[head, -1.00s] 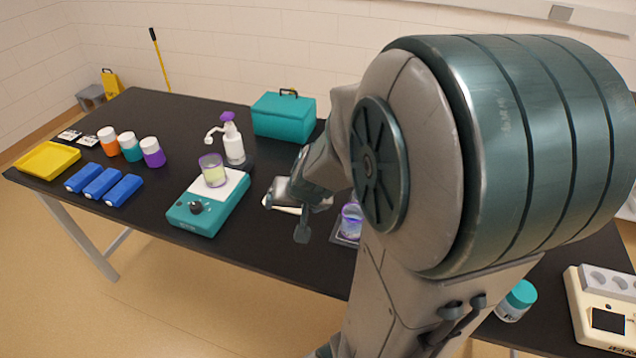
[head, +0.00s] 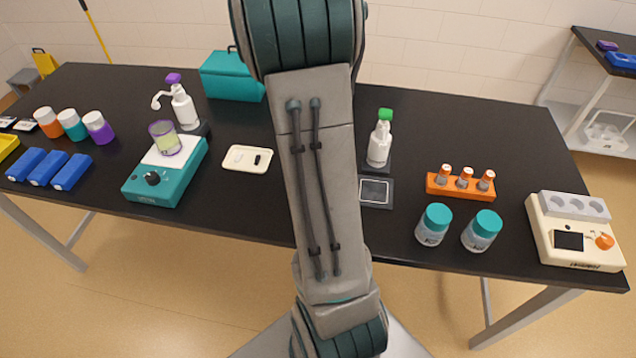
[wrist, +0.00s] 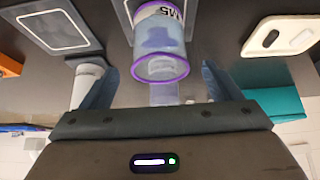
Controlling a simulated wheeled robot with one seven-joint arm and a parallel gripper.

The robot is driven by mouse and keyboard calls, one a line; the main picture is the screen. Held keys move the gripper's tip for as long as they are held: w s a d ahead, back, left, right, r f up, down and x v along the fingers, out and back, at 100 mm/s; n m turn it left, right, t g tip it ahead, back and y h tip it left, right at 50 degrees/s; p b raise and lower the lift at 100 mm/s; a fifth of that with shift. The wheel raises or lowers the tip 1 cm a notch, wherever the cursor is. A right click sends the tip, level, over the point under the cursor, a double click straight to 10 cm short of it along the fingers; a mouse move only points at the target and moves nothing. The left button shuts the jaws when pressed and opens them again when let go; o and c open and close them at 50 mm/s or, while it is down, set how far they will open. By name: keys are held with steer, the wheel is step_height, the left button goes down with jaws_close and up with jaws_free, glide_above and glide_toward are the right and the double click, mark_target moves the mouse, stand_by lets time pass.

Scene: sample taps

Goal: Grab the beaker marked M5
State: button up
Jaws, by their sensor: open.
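The beaker marked M5 (wrist: 162,45) shows in the wrist view as a clear cup with a purple rim, bluish contents and a white label. It stands on a dark pad (wrist: 122,12). My gripper (wrist: 160,68) is open, with one finger on each side of the beaker in the picture. A gap shows on both sides, and nothing is held. I cannot tell how deep the beaker sits between the fingers. In the head view my arm hides the beaker and the gripper.
An empty pad (head: 376,192) and a green-capped bottle (head: 380,140) are right of my arm. A white tray (head: 248,158) lies left. A second beaker (head: 165,138) stands on the teal hotplate (head: 150,190). Two teal-lidded jars (head: 433,225) stand near the front edge.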

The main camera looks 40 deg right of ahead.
steer(key=shift+b+x, duration=0.9)
steer(key=shift+x, duration=2.35)
steer(key=shift+w+d+r, duration=0.1)
steer(key=shift+r, duration=0.05)
steer(key=c, duration=1.2)
steer(key=shift+r, duration=0.15)
